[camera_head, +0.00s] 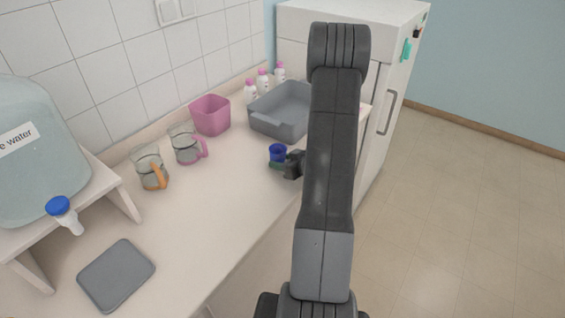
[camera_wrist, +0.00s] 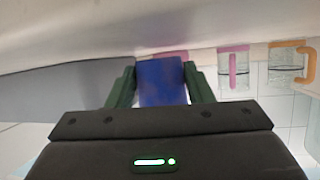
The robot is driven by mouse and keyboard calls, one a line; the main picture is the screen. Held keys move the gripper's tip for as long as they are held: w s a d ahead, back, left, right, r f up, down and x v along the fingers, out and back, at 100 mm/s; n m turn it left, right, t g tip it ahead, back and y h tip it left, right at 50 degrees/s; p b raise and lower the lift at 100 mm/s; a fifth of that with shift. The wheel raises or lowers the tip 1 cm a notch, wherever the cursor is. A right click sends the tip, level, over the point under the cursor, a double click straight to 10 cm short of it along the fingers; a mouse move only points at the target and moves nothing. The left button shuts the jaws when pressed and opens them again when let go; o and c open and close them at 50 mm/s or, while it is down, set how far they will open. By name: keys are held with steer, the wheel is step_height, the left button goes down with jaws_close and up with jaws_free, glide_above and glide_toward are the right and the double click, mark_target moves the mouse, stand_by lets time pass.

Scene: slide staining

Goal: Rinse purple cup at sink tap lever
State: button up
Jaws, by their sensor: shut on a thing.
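A small blue cup (camera_head: 277,152) is in my gripper (camera_head: 280,163), over the counter in front of the grey basin. In the wrist view the blue cup (camera_wrist: 162,82) sits between the two dark green fingers of my gripper (camera_wrist: 161,76), which are shut on its sides. It looks blue, and no purple cup shows. I cannot tell whether the cup touches the counter. A water container (camera_head: 40,150) stands on a white stand at the left. Its white spout has a blue tap (camera_head: 58,205). No sink faucet shows.
The grey basin (camera_head: 268,122) and pink bin (camera_head: 210,116) stand at the back. An orange-handled jug (camera_head: 149,160) and a pink-handled jug (camera_head: 185,140) stand near the wall. Several bottles stand behind the basin. A grey mat (camera_head: 115,275) lies front left. The middle counter is clear.

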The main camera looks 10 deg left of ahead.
steer(key=shift+f, duration=0.45)
steer(key=shift+f, duration=0.2)
steer(key=o, duration=1)
steer(key=shift+r, duration=0.15)
steer(key=shift+d+r, duration=0.1)
steer(key=shift+r, duration=0.05)
steer(key=b+v, duration=0.2)
steer(key=v, duration=1)
